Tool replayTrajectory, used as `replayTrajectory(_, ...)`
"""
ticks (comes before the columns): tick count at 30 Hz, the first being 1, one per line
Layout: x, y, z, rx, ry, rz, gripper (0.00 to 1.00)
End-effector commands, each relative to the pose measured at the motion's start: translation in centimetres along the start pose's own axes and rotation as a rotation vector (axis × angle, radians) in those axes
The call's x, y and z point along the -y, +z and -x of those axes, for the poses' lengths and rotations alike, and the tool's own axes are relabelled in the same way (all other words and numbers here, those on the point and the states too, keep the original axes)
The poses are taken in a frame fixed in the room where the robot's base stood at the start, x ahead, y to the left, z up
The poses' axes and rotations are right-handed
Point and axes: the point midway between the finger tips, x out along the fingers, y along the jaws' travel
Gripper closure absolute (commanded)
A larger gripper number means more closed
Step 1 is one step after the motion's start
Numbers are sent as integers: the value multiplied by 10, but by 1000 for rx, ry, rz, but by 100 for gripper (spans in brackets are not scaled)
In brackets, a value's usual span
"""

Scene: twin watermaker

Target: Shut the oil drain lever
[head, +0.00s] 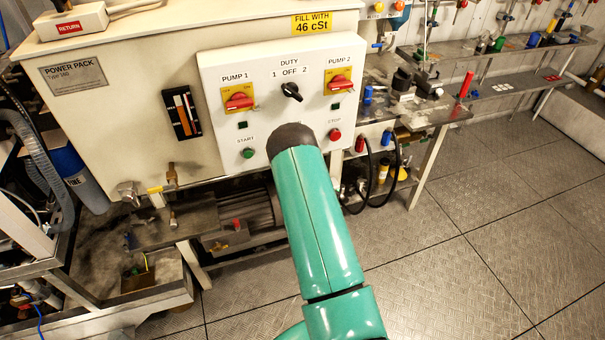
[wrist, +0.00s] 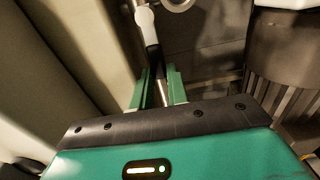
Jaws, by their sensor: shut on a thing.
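In the wrist view my gripper (wrist: 158,88) has its two green fingers on either side of a slim lever (wrist: 153,55). The lever has a pale rounded end at the top, a dark middle and a bright metal part that runs down between the fingers. I take it to be the oil drain lever, though no label shows. The gripper is shut on it. What the lever joins at its lower end is hidden behind the gripper body. In the head view my green arm hides the gripper and the lever.
The power pack tank (head: 125,95) carries a control panel (head: 265,70) with red and black switches. A motor (head: 245,225) sits below the tank. A workbench (head: 410,110) stands at the right. The plate floor (head: 470,260) at the right is clear.

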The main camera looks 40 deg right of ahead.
Motion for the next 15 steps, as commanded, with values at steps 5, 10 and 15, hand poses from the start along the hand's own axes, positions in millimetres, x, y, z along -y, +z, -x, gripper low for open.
replayTrajectory(5,0,0,1,1,-1,-1,100)
replayTrajectory(10,0,0,0,1,-1,-1,62)
replayTrajectory(15,0,0,0,1,-1,-1,62)
